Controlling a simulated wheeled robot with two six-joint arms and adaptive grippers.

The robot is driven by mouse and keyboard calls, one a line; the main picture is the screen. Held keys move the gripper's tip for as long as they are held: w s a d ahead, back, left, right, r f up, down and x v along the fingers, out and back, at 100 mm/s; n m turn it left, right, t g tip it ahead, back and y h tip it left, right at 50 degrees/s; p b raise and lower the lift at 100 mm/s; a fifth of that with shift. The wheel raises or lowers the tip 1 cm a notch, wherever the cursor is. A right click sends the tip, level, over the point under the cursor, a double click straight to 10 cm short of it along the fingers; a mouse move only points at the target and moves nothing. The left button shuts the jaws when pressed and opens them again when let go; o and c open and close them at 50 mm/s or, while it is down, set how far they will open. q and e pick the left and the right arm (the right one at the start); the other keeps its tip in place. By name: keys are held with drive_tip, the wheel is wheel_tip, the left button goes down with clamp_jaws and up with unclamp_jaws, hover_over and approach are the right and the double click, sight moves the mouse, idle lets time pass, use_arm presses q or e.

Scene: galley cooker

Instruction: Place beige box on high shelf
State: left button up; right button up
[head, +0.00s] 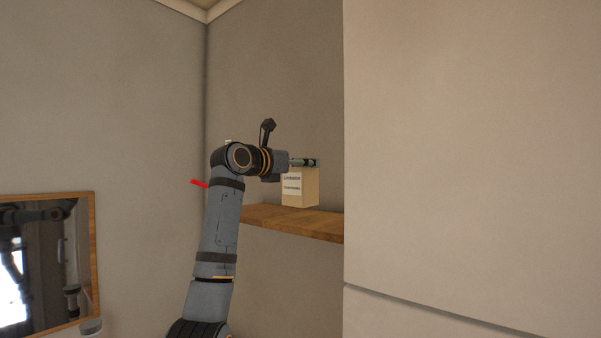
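A beige box (299,190) with a printed white label stands upright at the wooden high shelf (290,222), near the shelf's right visible part. Its base looks to be at the shelf top, but I cannot tell whether it touches. My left gripper (306,162) reaches in from the left, level with the top edge of the box. Its fingers overlap the box's upper edge in the picture. I cannot tell whether they are closed on it. My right gripper is not in view.
A large pale cabinet front (470,150) fills the right side and hides the shelf's right end. A wood-framed mirror (88,250) hangs on the left wall. The shelf left of the box looks bare. The wall above it is clear.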

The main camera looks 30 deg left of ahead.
sight(301, 178)
use_arm(q)
drive_tip(key=shift+s, duration=0.1)
drive_tip(key=f, duration=0.1)
drive_tip(key=w+f+p, duration=0.1)
drive_tip(key=f, duration=0.1)
drive_tip(key=shift+d+f+p, duration=0.1)
drive_tip(key=shift+f+p, duration=0.1)
drive_tip(key=shift+p, duration=0.1)
drive_tip(key=shift+s+a+f, duration=0.15)
drive_tip(key=shift+a, duration=0.05)
drive_tip(key=shift+s+d+f+b, duration=0.1)
drive_tip(key=shift+d+f+b, duration=0.1)
drive_tip(key=shift+b, duration=0.15)
drive_tip(key=o, duration=1.7)
drive_tip(key=shift+a, duration=0.1)
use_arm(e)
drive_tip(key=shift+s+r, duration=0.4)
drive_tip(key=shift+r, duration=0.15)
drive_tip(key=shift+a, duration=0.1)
